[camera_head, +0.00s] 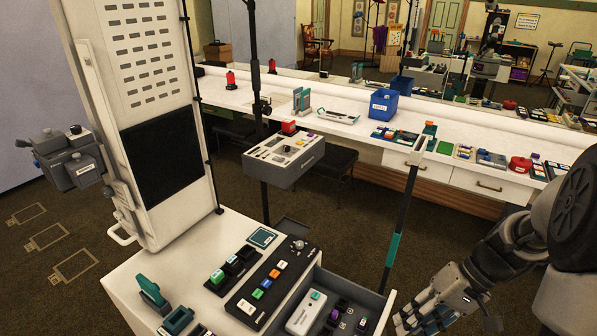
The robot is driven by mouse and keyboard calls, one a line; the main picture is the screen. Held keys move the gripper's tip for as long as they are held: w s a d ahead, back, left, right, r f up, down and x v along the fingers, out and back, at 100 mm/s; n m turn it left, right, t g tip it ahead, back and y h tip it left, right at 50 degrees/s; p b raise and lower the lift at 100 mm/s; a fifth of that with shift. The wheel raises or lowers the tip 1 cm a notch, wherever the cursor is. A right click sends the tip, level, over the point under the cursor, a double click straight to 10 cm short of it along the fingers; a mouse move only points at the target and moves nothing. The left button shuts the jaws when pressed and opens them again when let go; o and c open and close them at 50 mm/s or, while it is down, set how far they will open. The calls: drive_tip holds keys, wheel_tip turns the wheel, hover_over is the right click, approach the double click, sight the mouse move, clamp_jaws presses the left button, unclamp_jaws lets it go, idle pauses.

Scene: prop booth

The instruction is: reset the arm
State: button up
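My arm comes in from the right edge and bends down to the left. My gripper (416,322) is near the bottom edge, right of the white cabinet's open drawer. Its fingers point down and to the left, and they are partly cut off by the frame's bottom edge. I cannot tell whether they are apart or closed. I see no object in it.
A white cabinet (130,268) stands at lower left, with a button panel (268,288) on top. Its open drawer (375,312) holds a white box (306,314). A thin pole (397,235) stands left of my arm. A long white counter (345,128) runs behind.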

drive_tip(key=s+a+r+t+h, duration=0.3)
drive_tip(key=s+a+r, duration=0.2)
drive_tip(key=r, duration=0.2)
drive_tip(key=s+a+r+n+t+h, duration=0.1)
drive_tip(key=s+a+r+t+h, duration=0.1)
drive_tip(key=s+a+r, duration=0.3)
wheel_tip(320, 180, up, 2)
drive_tip(key=shift+s+a+r+n+t+h, duration=0.3)
drive_tip(key=shift+s+a+t+h, duration=0.1)
drive_tip(key=shift+s+h, duration=0.45)
